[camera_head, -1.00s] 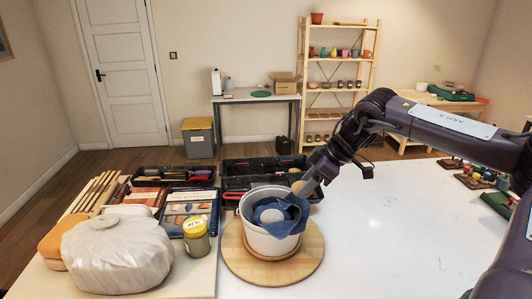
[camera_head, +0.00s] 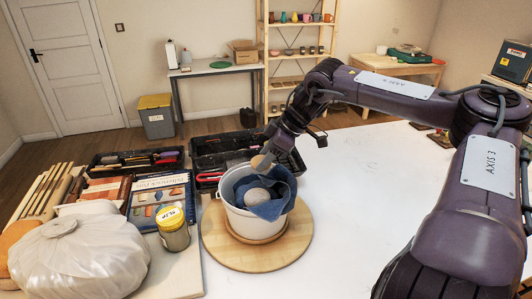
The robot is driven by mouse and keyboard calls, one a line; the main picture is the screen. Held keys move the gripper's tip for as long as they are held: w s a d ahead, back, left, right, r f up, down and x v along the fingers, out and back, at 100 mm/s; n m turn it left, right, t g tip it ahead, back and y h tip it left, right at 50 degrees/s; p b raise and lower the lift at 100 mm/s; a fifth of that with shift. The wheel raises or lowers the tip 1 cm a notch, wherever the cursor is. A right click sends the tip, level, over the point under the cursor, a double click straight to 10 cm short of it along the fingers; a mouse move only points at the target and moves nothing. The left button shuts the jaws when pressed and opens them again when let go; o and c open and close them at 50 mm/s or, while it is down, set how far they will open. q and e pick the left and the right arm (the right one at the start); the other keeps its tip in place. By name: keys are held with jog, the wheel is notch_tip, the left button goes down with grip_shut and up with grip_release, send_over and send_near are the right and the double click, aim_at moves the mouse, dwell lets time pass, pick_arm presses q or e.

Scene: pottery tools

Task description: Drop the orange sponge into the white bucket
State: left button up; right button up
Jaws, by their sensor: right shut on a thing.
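The white bucket (camera_head: 229,213) stands upright on a round wooden board. Inside it are a blue cloth (camera_head: 272,207) hanging over the right part of the rim and a rounded grey-beige thing (camera_head: 257,196). My right gripper (camera_head: 265,158) is over the back rim of the bucket, pointing down and left. My left gripper is out of view.
The round wooden board (camera_head: 222,251) sits on the white table (camera_head: 345,190). A wrapped white bag (camera_head: 78,258), a yellow-lidded jar (camera_head: 173,229), a book and black tool trays (camera_head: 135,163) crowd the left. The tabletop right of the bucket is clear.

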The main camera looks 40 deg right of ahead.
jog(key=shift+f, duration=0.45)
jog(key=shift+s+r, duration=0.1)
jog(key=shift+s, duration=0.05)
jog(key=o, duration=1.1)
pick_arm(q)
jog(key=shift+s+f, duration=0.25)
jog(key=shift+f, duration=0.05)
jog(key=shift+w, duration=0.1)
